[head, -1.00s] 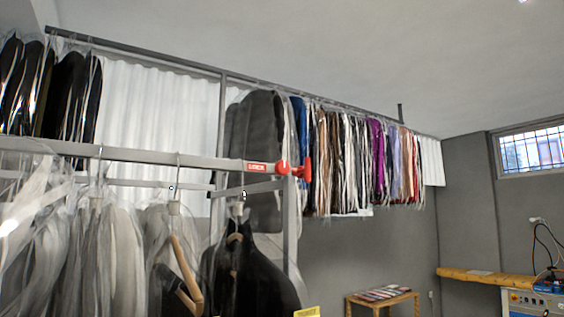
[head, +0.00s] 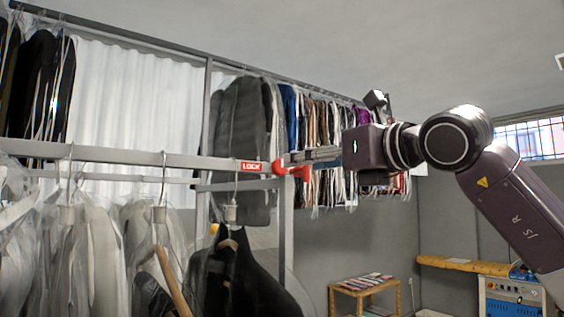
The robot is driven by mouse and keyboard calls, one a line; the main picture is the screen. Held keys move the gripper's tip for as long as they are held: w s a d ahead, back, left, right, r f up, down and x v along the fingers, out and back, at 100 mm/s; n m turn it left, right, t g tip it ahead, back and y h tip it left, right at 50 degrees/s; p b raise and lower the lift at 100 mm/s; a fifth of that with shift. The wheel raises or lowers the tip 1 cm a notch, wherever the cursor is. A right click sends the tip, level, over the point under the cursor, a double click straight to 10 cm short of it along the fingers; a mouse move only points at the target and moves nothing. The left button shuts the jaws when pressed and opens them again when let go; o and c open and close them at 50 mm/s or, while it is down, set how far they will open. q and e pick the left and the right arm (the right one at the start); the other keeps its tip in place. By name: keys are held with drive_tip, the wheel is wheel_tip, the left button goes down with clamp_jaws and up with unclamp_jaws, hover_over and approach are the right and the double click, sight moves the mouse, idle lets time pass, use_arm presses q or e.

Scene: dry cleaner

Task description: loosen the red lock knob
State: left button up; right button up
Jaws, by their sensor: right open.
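The red lock knob (head: 281,168) sits at the right end of the grey clothes rail (head: 130,154), beside a red label (head: 252,167) reading LOCK. My right gripper (head: 290,159) reaches in from the right, with its fingers pointing left at the knob. Its fingertips are at the knob and overlap its upper right part in the picture. I cannot tell whether they touch it. The gripper is open. Part of the knob's right side is hard to make out behind the fingers. My left gripper is not in view.
Bagged garments (head: 235,275) hang from the rail on hangers, just below and left of the knob. An upright grey post (head: 287,235) stands under the rail end. More clothes hang behind. A wooden stool (head: 363,291) stands at the lower right.

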sight(282, 165)
drive_tip(key=p+x, duration=0.2)
drive_tip(key=x, duration=0.1)
drive_tip(key=p+x, duration=0.2)
drive_tip(key=x, duration=0.1)
drive_tip(key=shift+w+r, duration=0.15)
drive_tip(key=shift+r, duration=0.1)
drive_tip(key=shift+w+a+f+p, duration=0.15)
drive_tip(key=shift+w+a+p, duration=0.15)
drive_tip(key=shift+w+p, duration=0.2)
drive_tip(key=c, duration=1.1)
drive_tip(key=shift+c, duration=0.2)
